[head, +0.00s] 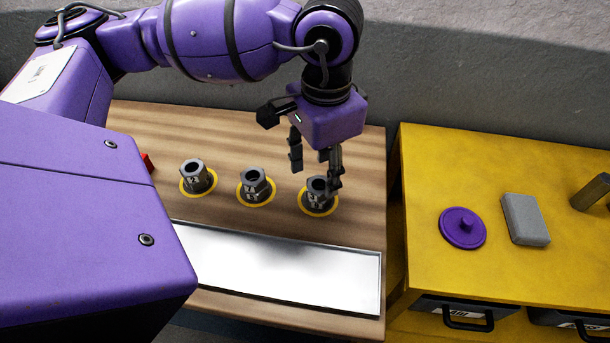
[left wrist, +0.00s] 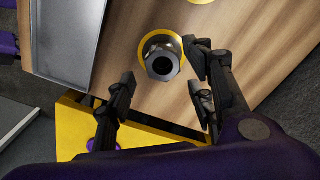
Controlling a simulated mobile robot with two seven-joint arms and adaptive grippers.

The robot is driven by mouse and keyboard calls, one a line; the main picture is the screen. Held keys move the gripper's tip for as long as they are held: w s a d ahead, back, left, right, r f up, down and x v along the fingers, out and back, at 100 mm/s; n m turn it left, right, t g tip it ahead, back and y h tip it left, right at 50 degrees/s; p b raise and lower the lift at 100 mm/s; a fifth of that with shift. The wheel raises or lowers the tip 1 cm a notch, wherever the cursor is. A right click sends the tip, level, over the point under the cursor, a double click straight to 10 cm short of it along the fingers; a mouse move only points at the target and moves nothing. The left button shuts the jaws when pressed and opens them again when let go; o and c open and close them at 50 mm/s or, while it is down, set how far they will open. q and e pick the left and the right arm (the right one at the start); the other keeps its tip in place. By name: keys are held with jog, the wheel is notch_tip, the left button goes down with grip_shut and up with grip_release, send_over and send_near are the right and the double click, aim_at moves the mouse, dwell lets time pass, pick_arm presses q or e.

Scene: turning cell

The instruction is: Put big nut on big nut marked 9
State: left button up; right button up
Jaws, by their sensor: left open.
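Three dark grey big nuts stand upright in a row on the wooden table: a left one (head: 194,177), a middle one (head: 255,184) and a right one (head: 317,191). Each has white markings on its side, too small for me to read surely; I cannot make out a 9. Each stands within a yellow ring on the table. My left gripper (head: 315,172) is open and empty, just above the right nut. One finger hangs in front of that nut's right side. In the left wrist view the nut (left wrist: 162,61) shows between the fingers, nearer the right-hand ones. My right gripper is out of view.
A shiny metal plate (head: 290,268) lies along the table's front. A yellow cabinet (head: 420,190) to the right holds a purple lidded disc (head: 462,227), a grey block (head: 525,219) and a dark cylinder (head: 591,191). A gap separates table and cabinet.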

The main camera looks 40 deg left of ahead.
aim_at(320, 186)
pick_arm(q)
notch_tip(320, 186, up, 9)
